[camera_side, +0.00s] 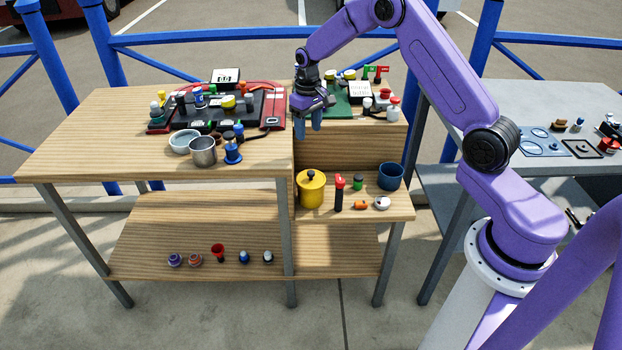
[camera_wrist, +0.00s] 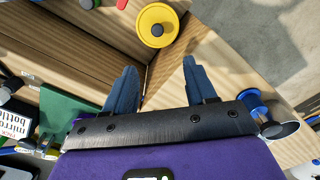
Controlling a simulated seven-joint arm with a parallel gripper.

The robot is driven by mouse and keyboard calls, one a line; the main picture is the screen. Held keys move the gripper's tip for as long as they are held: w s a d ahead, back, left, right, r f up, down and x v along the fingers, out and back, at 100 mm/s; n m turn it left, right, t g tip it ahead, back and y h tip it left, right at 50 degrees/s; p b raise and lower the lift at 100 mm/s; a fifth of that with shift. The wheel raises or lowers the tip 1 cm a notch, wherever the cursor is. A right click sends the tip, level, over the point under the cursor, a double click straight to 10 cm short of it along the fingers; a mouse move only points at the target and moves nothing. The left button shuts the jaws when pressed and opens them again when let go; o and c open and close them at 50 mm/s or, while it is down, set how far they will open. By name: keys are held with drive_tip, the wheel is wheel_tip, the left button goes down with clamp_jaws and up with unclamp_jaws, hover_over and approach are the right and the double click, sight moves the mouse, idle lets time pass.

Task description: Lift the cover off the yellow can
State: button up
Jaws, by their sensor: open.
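The yellow can (camera_side: 311,190) stands upright on the lower wooden step, with its yellow cover (camera_side: 311,175) on top and a dark knob in the cover's middle. In the wrist view the cover (camera_wrist: 152,22) shows from above near the top edge, round, with its dark knob (camera_wrist: 157,30). My gripper (camera_side: 310,121) is above the can and apart from it, pointing down beside the upper tabletop's edge. In the wrist view its two blue fingers (camera_wrist: 158,78) are spread with nothing between them. The can's side is mostly hidden in the wrist view.
A red-topped black bottle (camera_side: 339,193), a green-capped item (camera_side: 358,183), an orange item (camera_side: 361,205), a white item (camera_side: 382,203) and a blue cup (camera_side: 390,177) stand right of the can. A metal cup (camera_side: 203,151) and blue spool (camera_side: 232,153) sit on the upper tabletop (camera_side: 100,135).

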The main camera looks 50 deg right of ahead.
hover_over(311, 172)
drive_tip(key=f, duration=1)
drive_tip(key=shift+w+a, duration=0.15)
drive_tip(key=shift+w, duration=0.15)
drive_tip(key=f, duration=0.4)
drive_tip(key=shift+s+d, duration=0.2)
drive_tip(key=shift+s, duration=0.1)
drive_tip(key=shift+f, duration=0.65)
clamp_jaws()
